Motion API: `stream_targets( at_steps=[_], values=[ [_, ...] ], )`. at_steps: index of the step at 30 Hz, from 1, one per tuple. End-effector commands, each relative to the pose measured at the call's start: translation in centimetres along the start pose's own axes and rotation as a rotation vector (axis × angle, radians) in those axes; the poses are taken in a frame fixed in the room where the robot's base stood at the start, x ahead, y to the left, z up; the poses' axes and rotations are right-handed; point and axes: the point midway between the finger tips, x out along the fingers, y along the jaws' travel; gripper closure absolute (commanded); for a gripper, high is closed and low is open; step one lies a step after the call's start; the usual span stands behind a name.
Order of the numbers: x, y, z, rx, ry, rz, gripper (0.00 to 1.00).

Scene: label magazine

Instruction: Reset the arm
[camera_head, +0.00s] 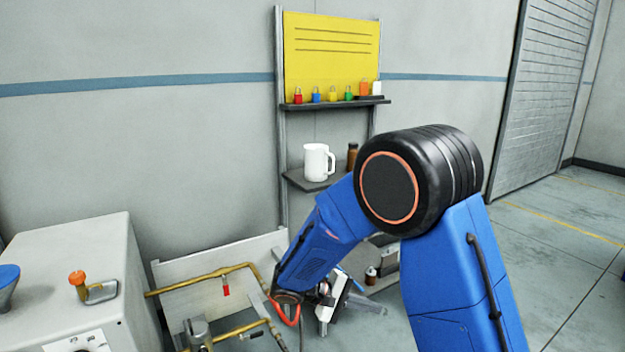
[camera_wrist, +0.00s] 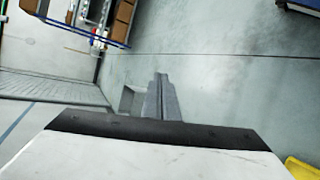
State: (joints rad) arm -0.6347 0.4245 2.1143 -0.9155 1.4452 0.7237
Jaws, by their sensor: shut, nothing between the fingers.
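My blue arm with its black elbow joint fills the right and middle of the head view, bent so that the forearm points down and left. My gripper (camera_wrist: 161,82) shows in the wrist view as two grey fingers pressed together with nothing between them. Below them is the white and black wrist housing. In the head view the wrist end, low at the centre near the brass pipes, is partly hidden by the forearm, and the fingertips cannot be made out.
A rack with a yellow board (camera_head: 331,55) holds small coloured padlocks (camera_head: 332,94) on its upper shelf and a white mug (camera_head: 318,162) lower down. Brass pipes (camera_head: 205,277) run along a panel beside a white cabinet (camera_head: 65,260). Open floor (camera_head: 560,235) lies at the right.

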Motion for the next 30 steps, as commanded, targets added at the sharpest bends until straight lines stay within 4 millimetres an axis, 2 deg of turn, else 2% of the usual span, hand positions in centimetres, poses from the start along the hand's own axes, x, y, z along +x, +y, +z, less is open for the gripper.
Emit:
stream_targets(
  at_steps=[3,12,21,30],
  values=[
    [1.1,2.1,2.8,0.026,-0.020,-0.093,1.00],
    [3.1,5.3,9.6,0.088,-0.035,-0.316,1.00],
    [4.1,7.1,16.1,0.168,-0.006,-0.524,1.00],
    [4.3,7.7,21.9,0.267,0.068,-0.707,1.00]
  ],
)
